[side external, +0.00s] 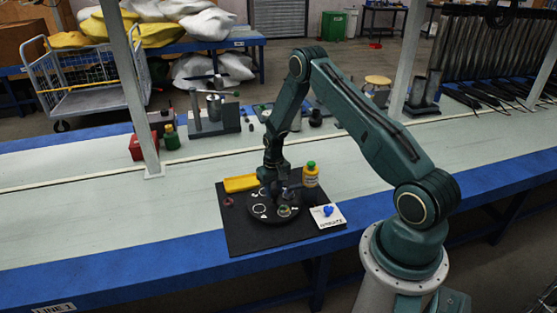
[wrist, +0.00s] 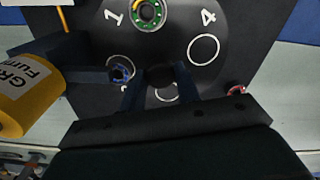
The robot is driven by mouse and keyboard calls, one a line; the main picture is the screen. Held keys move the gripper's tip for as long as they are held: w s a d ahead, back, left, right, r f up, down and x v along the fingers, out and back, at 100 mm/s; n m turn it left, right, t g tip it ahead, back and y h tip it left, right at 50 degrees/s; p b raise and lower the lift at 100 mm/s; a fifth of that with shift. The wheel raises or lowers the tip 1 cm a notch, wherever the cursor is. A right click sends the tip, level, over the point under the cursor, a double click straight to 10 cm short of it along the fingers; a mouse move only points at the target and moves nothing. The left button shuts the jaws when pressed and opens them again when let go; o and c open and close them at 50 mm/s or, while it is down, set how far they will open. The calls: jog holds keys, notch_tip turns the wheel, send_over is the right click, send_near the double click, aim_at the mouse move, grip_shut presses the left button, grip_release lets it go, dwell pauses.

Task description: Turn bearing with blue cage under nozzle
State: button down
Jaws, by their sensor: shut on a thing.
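A round dark turntable (side external: 262,216) with white ring marks and numbers lies on a black mat; it also shows in the wrist view (wrist: 180,22). My gripper (side external: 270,190) points down over its middle. In the wrist view my gripper (wrist: 160,82) has its two fingers on either side of the dark central knob (wrist: 160,75), shut on it. The bearing with blue cage (wrist: 120,69) sits on the turntable left of the fingers, at the end of a dark nozzle arm (wrist: 92,75). A bearing with green cage (wrist: 150,13) sits near number 1; it also shows in the side view (side external: 284,211).
A yellow grease bottle (side external: 311,176) stands behind the turntable, close left of the fingers in the wrist view (wrist: 25,90). A red ring-like part (side external: 229,202) lies left on the mat (side external: 240,240). A yellow tray (side external: 241,183) and a white card (side external: 336,221) with a blue item flank the turntable.

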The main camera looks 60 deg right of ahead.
aim_at(274, 191)
jog(key=shift+r+m, duration=0.1)
jog(key=shift+m, duration=1.6)
jog(key=shift+w, duration=0.1)
jog(key=c, duration=1)
grip_release()
notch_tip(274, 191, up, 14)
jog(key=shift+f, duration=0.1)
